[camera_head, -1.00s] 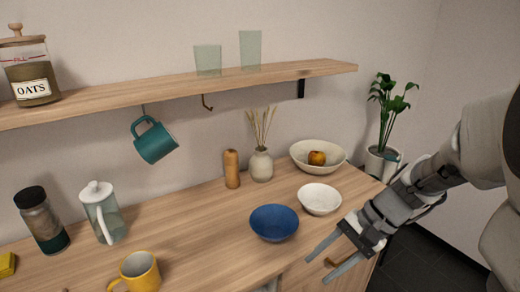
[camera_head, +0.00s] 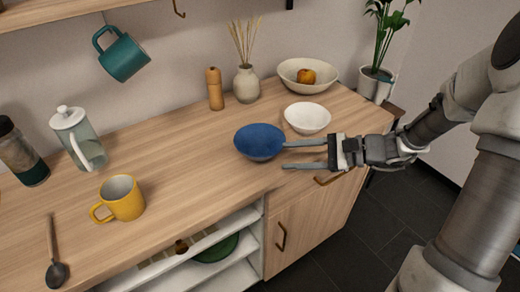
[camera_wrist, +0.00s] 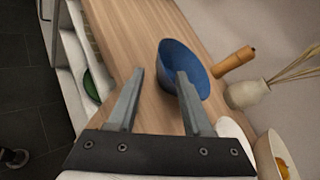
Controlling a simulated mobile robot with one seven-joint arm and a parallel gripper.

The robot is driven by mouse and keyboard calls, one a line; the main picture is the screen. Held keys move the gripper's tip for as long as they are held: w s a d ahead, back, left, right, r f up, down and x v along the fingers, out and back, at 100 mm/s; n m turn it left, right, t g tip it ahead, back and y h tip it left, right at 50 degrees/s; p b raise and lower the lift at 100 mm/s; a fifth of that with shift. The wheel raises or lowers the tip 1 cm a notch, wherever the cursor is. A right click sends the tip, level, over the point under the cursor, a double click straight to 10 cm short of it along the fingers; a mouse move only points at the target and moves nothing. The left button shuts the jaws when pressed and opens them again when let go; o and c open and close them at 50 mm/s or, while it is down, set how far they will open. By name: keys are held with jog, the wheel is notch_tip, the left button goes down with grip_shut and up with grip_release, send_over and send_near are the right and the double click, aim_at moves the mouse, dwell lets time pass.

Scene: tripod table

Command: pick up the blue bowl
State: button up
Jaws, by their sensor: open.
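The blue bowl (camera_head: 259,142) stands upright on the wooden counter (camera_head: 190,170), near its front edge. It also shows in the wrist view (camera_wrist: 182,68), just beyond the fingertips and towards the right finger. My gripper (camera_head: 285,156) comes in from the right, with its fingers pointing left at the bowl. The fingers are spread apart with nothing between them. In the head view the far fingertip is at or very close to the bowl's right side; I cannot tell whether it touches.
A white bowl (camera_head: 307,118) stands close behind my gripper. A larger bowl (camera_head: 288,79) with a fruit, a vase (camera_head: 246,84) and a wooden mill (camera_head: 214,90) stand further back. A yellow mug (camera_head: 122,198) is to the left. The counter between mug and blue bowl is clear.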

aim_at(259, 157)
jog(key=b+x, duration=0.2)
jog(key=x, duration=0.7)
jog(key=shift+w+r, duration=0.15)
grip_shut()
dwell(1.2)
